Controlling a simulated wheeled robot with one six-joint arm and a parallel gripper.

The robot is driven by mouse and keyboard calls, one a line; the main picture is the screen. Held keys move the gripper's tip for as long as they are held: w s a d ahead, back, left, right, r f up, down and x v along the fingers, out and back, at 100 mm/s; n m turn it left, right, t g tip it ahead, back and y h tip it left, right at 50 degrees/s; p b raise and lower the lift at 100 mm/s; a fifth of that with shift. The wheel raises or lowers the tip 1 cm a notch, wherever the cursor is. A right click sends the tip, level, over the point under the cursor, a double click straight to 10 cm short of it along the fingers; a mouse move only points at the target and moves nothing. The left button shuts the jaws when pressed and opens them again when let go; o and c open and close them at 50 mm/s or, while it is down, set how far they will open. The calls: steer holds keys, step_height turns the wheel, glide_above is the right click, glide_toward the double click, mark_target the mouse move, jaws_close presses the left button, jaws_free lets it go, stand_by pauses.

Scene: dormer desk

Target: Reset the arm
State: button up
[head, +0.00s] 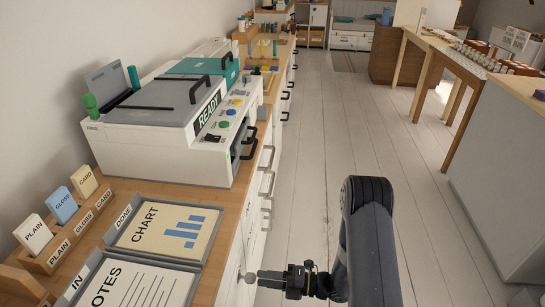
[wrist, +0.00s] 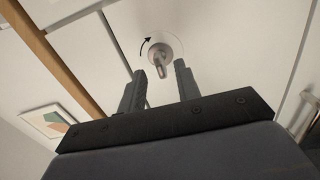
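My gripper (head: 262,278) is low in the head view, reaching left from my dark arm toward the front of the wooden-topped counter. A small round pale knob (head: 250,277) sits on that front, just beyond the fingertips. In the wrist view my gripper (wrist: 160,70) is open, with its two dark fingers apart and nothing held between them. The knob (wrist: 160,58) shows there as a grey turn knob on a round plate, with a curved black arrow beside it. It lies just ahead of the fingertips; I cannot tell whether they touch it.
The counter (head: 212,207) carries a white machine (head: 170,152) reading "READY", a card holder (head: 68,235) and trays marked "IN" and "DONE" (head: 122,218). Drawer handles (head: 267,183) stick out along its front. The pale plank floor (head: 335,130) is open to the right of the counter.

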mark_target(252, 276)
steer(key=a, duration=0.4)
steer(key=shift+w+a, duration=0.3)
steer(key=shift+a, duration=0.1)
steer(key=shift+d, duration=0.2)
